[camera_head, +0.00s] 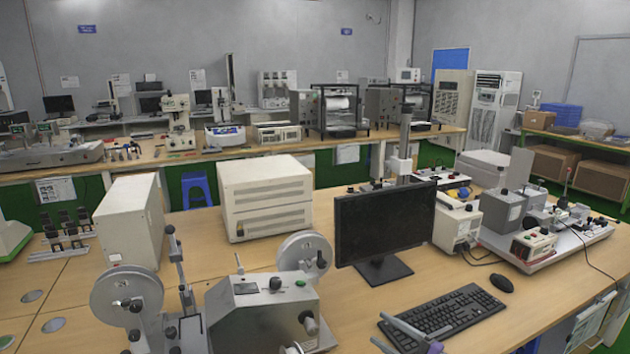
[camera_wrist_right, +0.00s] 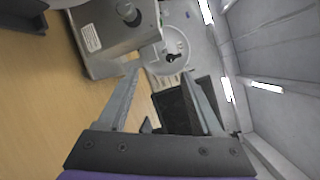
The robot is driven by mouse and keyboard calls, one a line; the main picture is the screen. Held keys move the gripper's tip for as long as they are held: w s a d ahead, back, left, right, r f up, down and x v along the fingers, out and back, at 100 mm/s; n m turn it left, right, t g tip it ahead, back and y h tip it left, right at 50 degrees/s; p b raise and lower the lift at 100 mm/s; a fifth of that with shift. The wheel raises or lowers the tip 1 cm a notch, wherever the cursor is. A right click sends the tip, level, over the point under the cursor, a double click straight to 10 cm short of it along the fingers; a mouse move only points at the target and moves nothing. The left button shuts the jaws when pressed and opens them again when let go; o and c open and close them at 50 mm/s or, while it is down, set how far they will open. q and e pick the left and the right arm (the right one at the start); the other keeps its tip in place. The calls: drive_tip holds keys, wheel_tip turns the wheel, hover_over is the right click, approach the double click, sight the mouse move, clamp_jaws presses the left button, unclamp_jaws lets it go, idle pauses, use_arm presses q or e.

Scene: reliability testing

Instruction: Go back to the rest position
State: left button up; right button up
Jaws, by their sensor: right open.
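My right gripper (camera_head: 379,331) shows low in the head view, at the bottom edge, in front of the black keyboard (camera_head: 444,311). Its two grey fingers point left, and a purple part shows behind them. In the right wrist view the fingers of the right gripper (camera_wrist_right: 160,74) are spread wide with nothing between them; the metal reel machine (camera_wrist_right: 105,35) and the dark monitor (camera_wrist_right: 178,108) lie beyond. My left gripper is in neither view.
The reel machine (camera_head: 262,312) stands left of my right gripper, its reels (camera_head: 127,294) beside it. The monitor (camera_head: 385,223) stands behind the keyboard, with a mouse (camera_head: 502,284) to the right. Instruments (camera_head: 545,240) occupy the right. Bare tabletop (camera_head: 350,305) lies between machine and keyboard.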

drive_tip(key=s+a+n+g+h+p, duration=0.2)
drive_tip(key=s+a+n+g, duration=0.15)
drive_tip(key=s, duration=0.35)
drive_tip(key=s+a+n+g+h+p, duration=0.2)
drive_tip(key=s+a+n+g+h, duration=0.15)
drive_tip(key=s, duration=0.35)
use_arm(q)
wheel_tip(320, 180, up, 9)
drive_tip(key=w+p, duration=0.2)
drive_tip(key=p, duration=0.1)
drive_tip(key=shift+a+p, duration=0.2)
drive_tip(key=shift+p, duration=0.15)
use_arm(e)
drive_tip(key=s+d+f+n+h, duration=0.1)
drive_tip(key=s+d+n+h, duration=0.2)
drive_tip(key=s, duration=0.5)
drive_tip(key=s+d+f+n+h, duration=0.1)
drive_tip(key=s+d+n+h, duration=0.3)
drive_tip(key=s, duration=0.4)
drive_tip(key=shift+s+d+g, duration=0.15)
drive_tip(key=shift+d+g, duration=0.15)
drive_tip(key=shift+d, duration=0.2)
